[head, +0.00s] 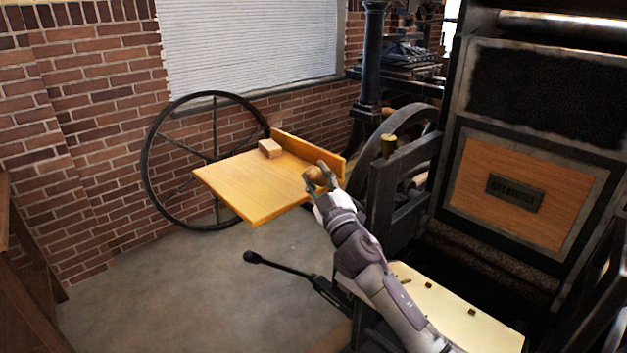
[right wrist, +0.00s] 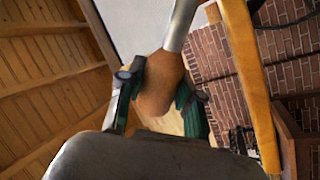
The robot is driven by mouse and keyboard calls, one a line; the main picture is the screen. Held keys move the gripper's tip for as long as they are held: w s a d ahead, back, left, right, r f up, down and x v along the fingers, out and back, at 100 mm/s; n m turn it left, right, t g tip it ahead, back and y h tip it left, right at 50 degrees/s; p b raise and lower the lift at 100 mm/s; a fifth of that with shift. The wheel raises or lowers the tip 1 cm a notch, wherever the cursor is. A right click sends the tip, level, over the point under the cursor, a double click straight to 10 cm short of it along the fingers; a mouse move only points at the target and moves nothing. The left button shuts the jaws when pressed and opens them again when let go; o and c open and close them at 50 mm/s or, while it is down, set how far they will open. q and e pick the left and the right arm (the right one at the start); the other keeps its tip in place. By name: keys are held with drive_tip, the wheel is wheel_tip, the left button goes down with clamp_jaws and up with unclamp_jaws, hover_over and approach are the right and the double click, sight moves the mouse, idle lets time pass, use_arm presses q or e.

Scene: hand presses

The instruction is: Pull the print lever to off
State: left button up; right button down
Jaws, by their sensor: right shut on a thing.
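My right gripper (head: 322,178) is shut on the brown wooden knob (head: 315,173) of the print lever, beside the right end of the yellow wooden board. In the right wrist view, my right gripper (right wrist: 163,97) has a finger on each side of the knob (right wrist: 160,82). The lever's grey metal rod (right wrist: 182,22) runs up from the knob there. In the head view the rod is hidden, so I cannot tell its angle. My left gripper is not in view.
The yellow board (head: 245,185) carries a small wooden block (head: 270,148). A large spoked wheel (head: 148,170) stands behind it. A black handle (head: 252,257) sticks out low on the left. The dark press (head: 400,185) stands close on the right. Floor at the left is clear.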

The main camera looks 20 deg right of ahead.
drive_tip(key=shift+a+f, duration=0.25)
drive_tip(key=shift+f, duration=0.1)
drive_tip(key=c, duration=0.8)
unclamp_jaws()
drive_tip(key=shift+s, duration=0.1)
drive_tip(key=shift+o, duration=0.3)
drive_tip(key=shift+d+r, duration=0.1)
drive_tip(key=shift+r, duration=0.05)
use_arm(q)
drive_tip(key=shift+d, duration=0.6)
use_arm(e)
drive_tip(key=v, duration=1.2)
